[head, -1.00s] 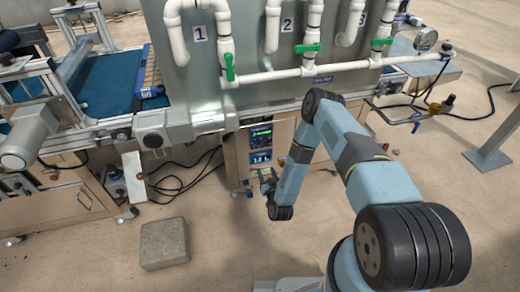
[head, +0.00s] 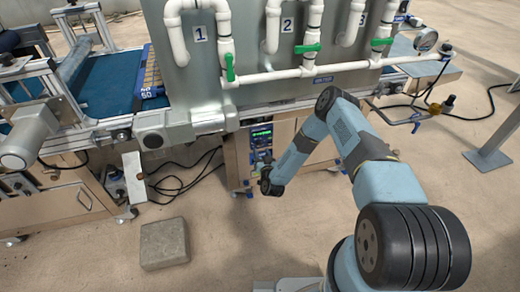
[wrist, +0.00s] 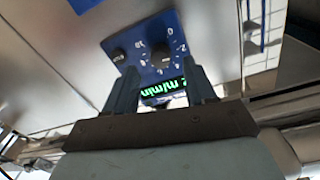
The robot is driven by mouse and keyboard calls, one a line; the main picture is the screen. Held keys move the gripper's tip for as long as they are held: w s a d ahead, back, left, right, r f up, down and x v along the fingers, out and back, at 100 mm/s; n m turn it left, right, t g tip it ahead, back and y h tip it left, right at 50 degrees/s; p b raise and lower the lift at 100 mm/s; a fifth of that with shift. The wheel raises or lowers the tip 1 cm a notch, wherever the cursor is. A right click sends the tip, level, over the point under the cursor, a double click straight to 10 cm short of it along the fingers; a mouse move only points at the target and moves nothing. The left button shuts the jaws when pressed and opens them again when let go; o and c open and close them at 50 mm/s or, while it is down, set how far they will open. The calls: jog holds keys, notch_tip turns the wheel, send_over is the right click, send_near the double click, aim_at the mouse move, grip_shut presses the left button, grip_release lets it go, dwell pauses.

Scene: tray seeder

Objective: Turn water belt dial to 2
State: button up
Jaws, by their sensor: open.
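A lit green display (wrist: 163,90) reading "m/min" shows between the fingers. My gripper (wrist: 163,82) is open and empty, with its fingertips just below the knobs in the picture. In the head view the panel (head: 262,138) is on the cabinet front, its lower part hidden by my wrist.
White water pipes (head: 270,76) with green valve handles (head: 230,68) run above the cabinet. A concrete block (head: 164,243) lies on the floor at lower left. Black cables (head: 180,185) lie left of the cabinet. The floor in front is otherwise clear.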

aim_at(260, 146)
jog(key=shift+x, duration=1.85)
grip_shut()
